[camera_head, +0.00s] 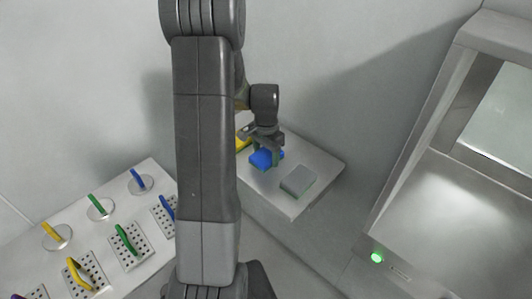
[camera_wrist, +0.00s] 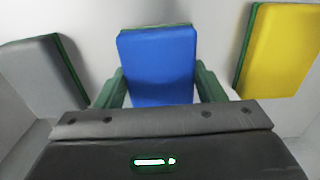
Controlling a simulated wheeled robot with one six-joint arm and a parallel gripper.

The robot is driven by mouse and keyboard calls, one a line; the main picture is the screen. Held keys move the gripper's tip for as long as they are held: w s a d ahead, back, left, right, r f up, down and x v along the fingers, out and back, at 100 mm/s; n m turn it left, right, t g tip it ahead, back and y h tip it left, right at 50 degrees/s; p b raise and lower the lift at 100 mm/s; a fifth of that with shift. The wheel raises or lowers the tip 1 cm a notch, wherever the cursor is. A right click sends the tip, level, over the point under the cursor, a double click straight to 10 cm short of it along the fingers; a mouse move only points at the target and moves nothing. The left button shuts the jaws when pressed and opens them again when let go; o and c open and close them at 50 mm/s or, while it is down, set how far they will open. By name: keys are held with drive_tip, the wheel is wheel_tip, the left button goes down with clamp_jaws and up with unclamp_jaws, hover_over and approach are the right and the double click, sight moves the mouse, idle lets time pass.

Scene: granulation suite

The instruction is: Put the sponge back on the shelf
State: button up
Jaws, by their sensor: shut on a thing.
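My gripper (camera_head: 268,150) is over a pale shelf (camera_head: 318,170) against the wall, with its jaws around a blue sponge (camera_head: 262,160). In the wrist view the blue sponge (camera_wrist: 158,68) lies between the two green fingers, and my gripper (camera_wrist: 160,88) is shut on it. A grey sponge (camera_head: 298,180) lies on the shelf to the right, and it also shows at the left of the wrist view (camera_wrist: 38,78). A yellow sponge (camera_head: 242,142) is partly hidden behind my arm; it shows at the right of the wrist view (camera_wrist: 280,52). I cannot tell whether the blue sponge touches the shelf.
A pale table (camera_head: 150,262) at the lower left holds several coloured handles on round discs and perforated plates. A metal cabinet (camera_head: 440,215) with a green lit button (camera_head: 377,257) stands at the right. My arm hides the middle of the head view.

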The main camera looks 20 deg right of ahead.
sight(266, 154)
drive_tip(key=shift+f, duration=0.15)
drive_tip(key=o, duration=1)
drive_tip(key=shift+o, duration=0.2)
wheel_tip(266, 154, up, 12)
drive_tip(key=b, duration=0.1)
drive_tip(key=shift+r, duration=0.2)
